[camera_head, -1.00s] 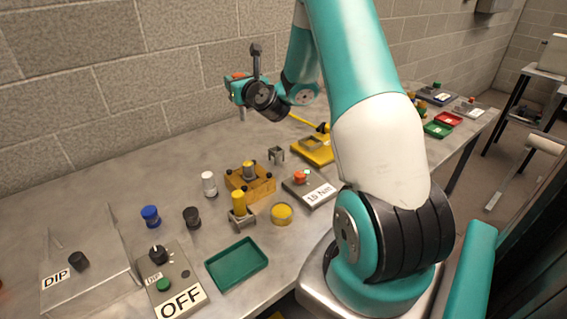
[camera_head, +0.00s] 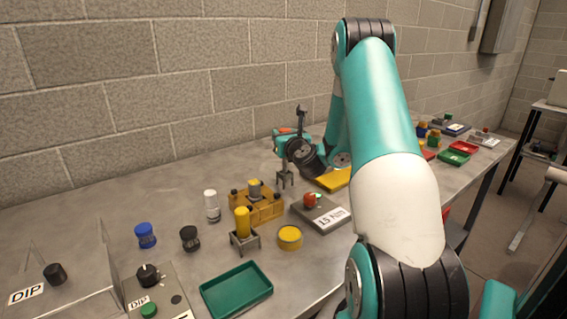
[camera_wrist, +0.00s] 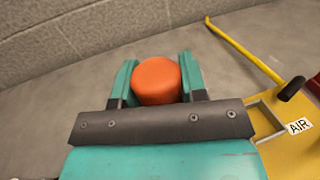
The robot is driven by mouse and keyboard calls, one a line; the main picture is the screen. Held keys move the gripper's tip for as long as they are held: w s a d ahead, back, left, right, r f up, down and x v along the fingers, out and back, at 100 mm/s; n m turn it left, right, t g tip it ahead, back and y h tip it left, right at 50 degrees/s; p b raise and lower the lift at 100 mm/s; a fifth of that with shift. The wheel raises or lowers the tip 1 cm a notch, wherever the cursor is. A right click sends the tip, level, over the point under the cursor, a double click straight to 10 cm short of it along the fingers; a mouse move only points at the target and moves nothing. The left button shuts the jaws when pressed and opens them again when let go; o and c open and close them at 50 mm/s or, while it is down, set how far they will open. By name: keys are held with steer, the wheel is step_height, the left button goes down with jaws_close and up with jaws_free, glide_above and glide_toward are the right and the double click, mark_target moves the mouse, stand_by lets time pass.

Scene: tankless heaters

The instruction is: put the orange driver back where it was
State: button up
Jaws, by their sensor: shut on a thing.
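The orange driver (camera_wrist: 156,82) shows as a rounded orange end between the two teal fingers of my gripper (camera_wrist: 159,80) in the wrist view. My gripper is shut on it. In the head view my gripper (camera_head: 283,141) is over the back of the bench, and a little orange shows at it. The driver's lower part is hidden. A small grey stand (camera_head: 285,177) with nothing visible in it is just below my gripper in the picture. A similar grey stand (camera_head: 245,241) holds a yellow driver (camera_head: 242,222).
A yellow fixture block (camera_head: 268,207) and a grey box marked 15 Nm (camera_head: 327,217) with a red-orange part are nearby. A yellow plate marked AIR (camera_wrist: 292,150) with a yellow bar (camera_wrist: 240,48) lies to the right. A green tray (camera_head: 237,290) is in front.

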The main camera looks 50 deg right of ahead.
steer(key=shift+f+b, duration=1.4)
steer(key=shift+f, duration=0.9)
steer(key=shift+f, duration=0.15)
steer(key=o, duration=0.5)
steer(key=shift+f, duration=0.1)
steer(key=o, duration=0.4)
